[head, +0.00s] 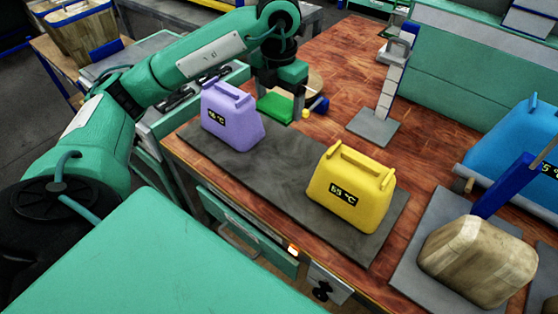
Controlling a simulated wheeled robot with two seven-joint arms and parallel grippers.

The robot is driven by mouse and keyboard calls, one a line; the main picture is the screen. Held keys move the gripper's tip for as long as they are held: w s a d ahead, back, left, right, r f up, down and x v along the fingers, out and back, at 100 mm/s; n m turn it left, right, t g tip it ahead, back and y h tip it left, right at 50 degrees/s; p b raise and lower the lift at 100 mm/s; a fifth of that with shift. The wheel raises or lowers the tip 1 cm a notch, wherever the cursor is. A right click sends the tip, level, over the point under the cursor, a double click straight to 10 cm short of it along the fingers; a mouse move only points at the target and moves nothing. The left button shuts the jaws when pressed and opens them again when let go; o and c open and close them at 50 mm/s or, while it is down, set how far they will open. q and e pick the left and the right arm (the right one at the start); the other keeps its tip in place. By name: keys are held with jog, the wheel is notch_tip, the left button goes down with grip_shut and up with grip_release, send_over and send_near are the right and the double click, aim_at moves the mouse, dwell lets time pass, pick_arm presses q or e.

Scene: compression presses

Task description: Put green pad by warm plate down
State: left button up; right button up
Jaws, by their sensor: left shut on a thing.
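My left gripper (279,90) is at the back of the table, pointing down, shut on the green pad (275,109). The pad is a flat bright green piece, partly hidden by the gripper and the purple block. I cannot tell whether it touches the table. A purple block with a handle (231,118) and a small temperature display stands at the left of a dark grey mat (275,175). A yellow block with a handle (350,187) stands at the mat's right; its display seems to end in 5 °C. Which one is the warm plate is not clear. My right gripper is out of view.
A small yellow and blue object (317,107) lies right of the pad, before a round wooden piece. A grey stand (374,126) is behind the mat. A blue block (515,145) and a wood-patterned block (478,260) are at the right. Bare wooden table shows between them.

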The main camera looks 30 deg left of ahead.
aim_at(279, 165)
pick_arm(q)
notch_tip(279, 165, down, 19)
jog(key=shift+r+p, duration=0.2)
jog(key=shift+p, duration=0.3)
jog(key=shift+f, duration=0.2)
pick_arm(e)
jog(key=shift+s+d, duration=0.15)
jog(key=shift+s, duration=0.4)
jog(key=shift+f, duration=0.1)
